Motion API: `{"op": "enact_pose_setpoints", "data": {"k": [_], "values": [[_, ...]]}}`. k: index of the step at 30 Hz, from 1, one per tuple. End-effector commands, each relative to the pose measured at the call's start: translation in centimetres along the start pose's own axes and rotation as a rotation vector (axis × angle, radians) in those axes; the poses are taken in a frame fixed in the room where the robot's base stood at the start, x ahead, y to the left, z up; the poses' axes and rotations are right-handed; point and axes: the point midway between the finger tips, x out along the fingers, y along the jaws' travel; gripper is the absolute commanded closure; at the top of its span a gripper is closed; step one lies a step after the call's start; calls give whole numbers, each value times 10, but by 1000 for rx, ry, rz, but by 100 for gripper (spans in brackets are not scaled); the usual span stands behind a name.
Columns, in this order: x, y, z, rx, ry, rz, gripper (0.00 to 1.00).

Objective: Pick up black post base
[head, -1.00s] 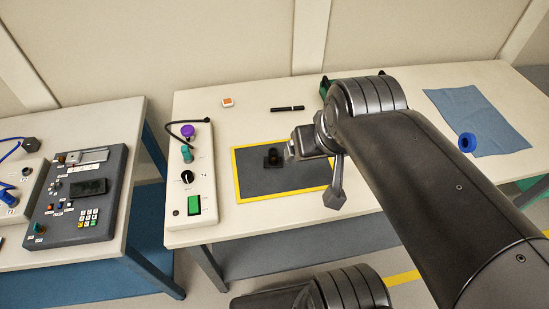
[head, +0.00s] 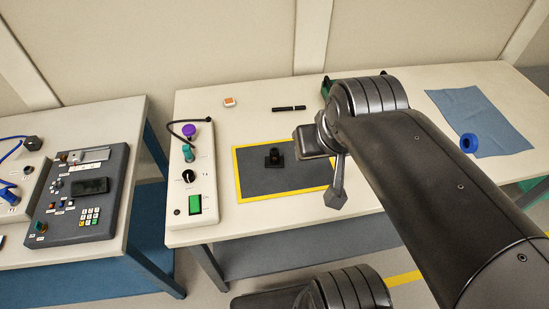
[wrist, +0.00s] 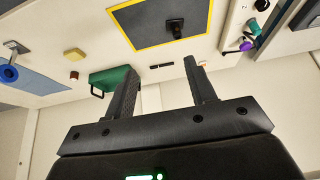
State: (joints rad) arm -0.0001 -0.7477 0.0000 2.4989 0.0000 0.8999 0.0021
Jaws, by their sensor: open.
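The black post base (head: 273,158) stands upright on the grey mat with a yellow border (head: 256,184), on the right-hand table. It has a flat foot and a short post. My gripper is largely hidden behind my own wrist and arm in the head view, just right of the post base. In the wrist view, my gripper (wrist: 160,72) shows two fingers spread apart with nothing between them. The post base (wrist: 175,25) is beyond the fingertips there, near the top edge, on the mat (wrist: 140,22).
A control box (head: 196,170) with knobs and a green switch stands left of the mat. A black pen (head: 289,108) and an orange-white block (head: 229,102) lie behind it. A green container (wrist: 112,80) is partly behind my arm.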

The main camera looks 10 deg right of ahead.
Motion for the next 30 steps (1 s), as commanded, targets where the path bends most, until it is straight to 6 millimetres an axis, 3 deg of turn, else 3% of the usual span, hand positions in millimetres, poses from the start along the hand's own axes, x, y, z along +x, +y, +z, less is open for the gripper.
{"op": "enact_pose_setpoints", "data": {"k": [7, 14, 21, 30], "values": [[19, -3, -24, 69, -68, -2, 49], [61, -10, -61, 193, -175, 9, 49], [118, -19, -91, 319, -286, 38, 49], [201, -32, -111, 470, -412, 97, 49]]}}
